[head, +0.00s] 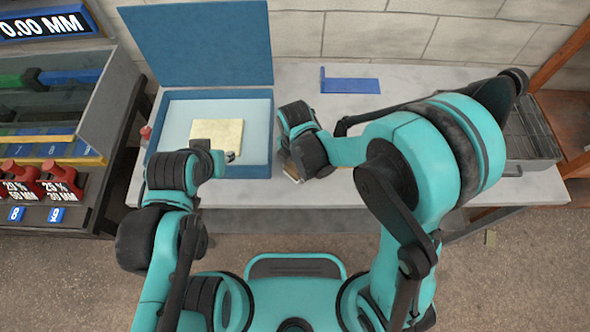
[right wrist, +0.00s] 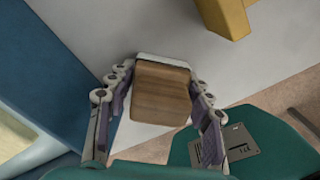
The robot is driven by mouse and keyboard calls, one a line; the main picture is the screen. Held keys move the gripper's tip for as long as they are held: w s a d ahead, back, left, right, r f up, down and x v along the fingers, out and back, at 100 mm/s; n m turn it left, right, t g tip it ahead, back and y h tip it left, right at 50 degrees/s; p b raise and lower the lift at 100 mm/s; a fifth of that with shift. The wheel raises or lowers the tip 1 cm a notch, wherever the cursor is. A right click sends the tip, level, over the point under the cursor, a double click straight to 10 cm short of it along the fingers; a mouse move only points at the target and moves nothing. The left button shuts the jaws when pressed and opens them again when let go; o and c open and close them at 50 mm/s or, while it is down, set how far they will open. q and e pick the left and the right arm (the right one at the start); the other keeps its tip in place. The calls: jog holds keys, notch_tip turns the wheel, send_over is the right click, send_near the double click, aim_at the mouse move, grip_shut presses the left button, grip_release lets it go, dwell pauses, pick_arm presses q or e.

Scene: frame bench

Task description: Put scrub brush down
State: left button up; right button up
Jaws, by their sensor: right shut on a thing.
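The scrub brush (right wrist: 160,92) has a brown wooden block with a white edge along its far side. My right gripper (right wrist: 159,76) is shut on it, one finger on each side. In the head view the brush is mostly hidden by my right wrist, beside the right wall of the open blue box (head: 264,175) and over the grey table (head: 325,190). I cannot tell whether the brush touches the table. My left gripper (head: 231,157) is over the box's front part; its fingers are too small and hidden to judge.
A pale yellow block (head: 217,132) lies inside the box, whose blue lid (head: 195,40) stands open behind. A blue angled piece (head: 350,85) lies at the table's back. A grey rack (head: 530,135) is at the right. The front table strip is clear.

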jog(key=shift+r, duration=0.1)
jog(key=shift+s+f+b, duration=0.1)
jog(key=shift+f+b, duration=0.25)
jog(key=o, duration=1.2)
jog(key=shift+c, duration=0.2)
jog(key=shift+o, duration=0.3)
jog(key=shift+r, duration=0.1)
